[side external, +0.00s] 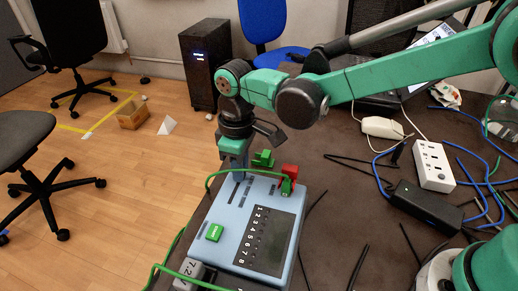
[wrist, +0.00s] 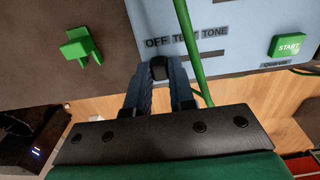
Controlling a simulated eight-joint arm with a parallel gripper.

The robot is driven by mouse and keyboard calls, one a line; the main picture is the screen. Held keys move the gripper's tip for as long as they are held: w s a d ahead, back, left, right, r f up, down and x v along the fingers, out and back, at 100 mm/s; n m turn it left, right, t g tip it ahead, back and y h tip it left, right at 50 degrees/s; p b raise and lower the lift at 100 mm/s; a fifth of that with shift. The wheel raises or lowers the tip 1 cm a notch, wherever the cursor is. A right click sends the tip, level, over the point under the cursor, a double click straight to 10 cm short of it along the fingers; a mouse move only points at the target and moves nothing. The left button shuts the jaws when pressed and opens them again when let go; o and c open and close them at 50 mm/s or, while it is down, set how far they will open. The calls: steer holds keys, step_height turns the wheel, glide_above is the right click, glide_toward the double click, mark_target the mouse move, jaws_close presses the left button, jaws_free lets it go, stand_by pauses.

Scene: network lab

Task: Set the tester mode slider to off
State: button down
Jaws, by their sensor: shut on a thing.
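The tester (side external: 225,222) is a light blue box on the dark table, with a numbered dark panel and a green START button (side external: 214,232). My gripper (side external: 237,172) points down at its far-left edge. In the wrist view my gripper (wrist: 160,82) has its two fingers close together around the small black slider knob (wrist: 158,68). The knob lies beside the printed word OFF, with TEST and TONE farther right. The START button also shows in the wrist view (wrist: 288,45). The fingers hide the slot around the knob.
A green cable (wrist: 187,35) crosses the tester right beside the fingers. A red plug (side external: 290,172) and a green part (side external: 263,158) sit near the far edge. A white power strip (side external: 433,166), a black adapter (side external: 427,206) and blue cables lie to the right.

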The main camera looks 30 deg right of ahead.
steer(key=c, duration=0.7)
jaws_free()
steer(key=shift+w+d, duration=0.1)
steer(key=shift+c, duration=0.2)
steer(key=shift+r, duration=2.8)
steer(key=shift+d+r, duration=0.1)
steer(key=shift+d, duration=0.05)
steer(key=s+d+r+m+t, duration=0.1)
steer(key=s+d+m+t, duration=0.2)
steer(key=d, duration=0.6)
steer(key=s+d+r+m+t, duration=0.1)
steer(key=s+d+m+t, duration=0.3)
steer(key=d, duration=0.5)
steer(key=shift+s+d+r+m, duration=0.3)
steer(key=shift+s+r+m, duration=0.1)
steer(key=shift+s+m, duration=0.7)
